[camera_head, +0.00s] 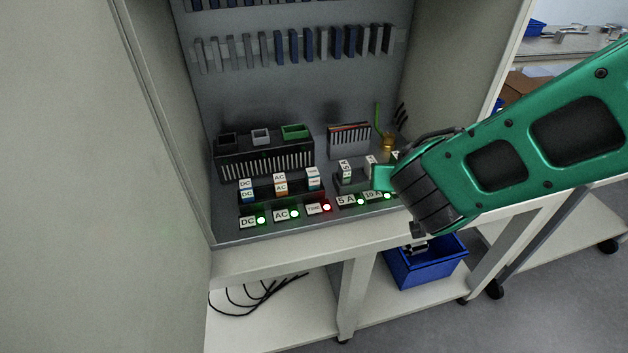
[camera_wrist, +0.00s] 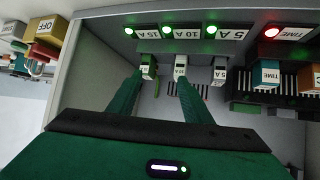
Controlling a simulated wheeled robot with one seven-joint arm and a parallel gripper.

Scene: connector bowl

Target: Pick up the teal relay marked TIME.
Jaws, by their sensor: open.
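The teal relay marked TIME (camera_head: 313,180) stands upright in the front row of the cabinet, right of the AC relay. It also shows at the right of the wrist view (camera_wrist: 266,76), with its white TIME label facing up. My gripper (camera_wrist: 160,78) is open and empty. It is over the fuse sockets, to the right of the teal relay in the head view. Its fingers reach toward the 15 A (camera_wrist: 148,69) and 10 A (camera_wrist: 180,71) fuses; I cannot tell whether they touch. In the head view my arm hides part of the fuse row.
An orange AC relay (camera_head: 280,186) and a blue DC relay (camera_head: 246,191) stand left of the teal one. The 5 A fuse (camera_head: 345,173) stands between it and my gripper. The TIME plate (camera_head: 317,208) has a red light; the others are green. A blue bin (camera_head: 428,266) is below.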

